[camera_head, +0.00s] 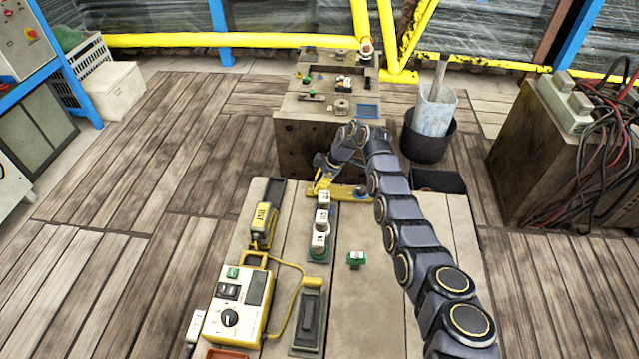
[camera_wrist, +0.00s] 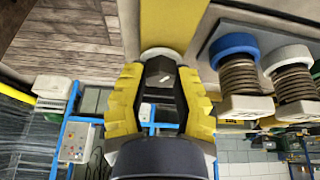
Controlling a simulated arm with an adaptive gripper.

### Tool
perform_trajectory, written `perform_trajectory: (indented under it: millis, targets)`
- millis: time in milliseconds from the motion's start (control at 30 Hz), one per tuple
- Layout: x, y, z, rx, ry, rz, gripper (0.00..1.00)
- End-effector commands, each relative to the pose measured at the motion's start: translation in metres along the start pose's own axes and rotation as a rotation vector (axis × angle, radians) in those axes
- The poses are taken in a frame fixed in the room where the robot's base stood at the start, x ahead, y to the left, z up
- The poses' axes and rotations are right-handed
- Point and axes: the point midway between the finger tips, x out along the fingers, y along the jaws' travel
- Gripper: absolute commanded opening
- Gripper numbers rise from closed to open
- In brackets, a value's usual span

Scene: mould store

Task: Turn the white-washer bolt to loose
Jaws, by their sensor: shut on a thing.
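The white-washer bolt shows in the wrist view as a pale washer rim (camera_wrist: 158,51) against a yellow bar (camera_wrist: 165,22). My gripper (camera_wrist: 158,72) has its yellow fingers closed around the bolt just in front of that washer. The bolt's head is mostly hidden between the fingers, so its turn angle cannot be read. In the head view my gripper (camera_head: 322,181) points down at the left end of the yellow bar (camera_head: 345,193), where it hides the bolt.
A yellow control box (camera_head: 239,300) stands front left. A green-and-white piece (camera_head: 356,259) lies on the bench.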

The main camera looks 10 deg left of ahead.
Motion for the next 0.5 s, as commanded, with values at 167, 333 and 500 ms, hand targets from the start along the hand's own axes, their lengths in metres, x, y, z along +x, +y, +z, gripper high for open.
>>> perform_trajectory:
  millis: [167,333,500]
  targets:
    - [0.0023,-0.0011,0.0013,0.002,-0.002,-0.004,0.00]
    - [0.0024,-0.0012,0.0015,0.002,-0.002,-0.004,0.36]
    - [0.0015,-0.0008,0.0009,0.002,-0.001,-0.003,0.59]
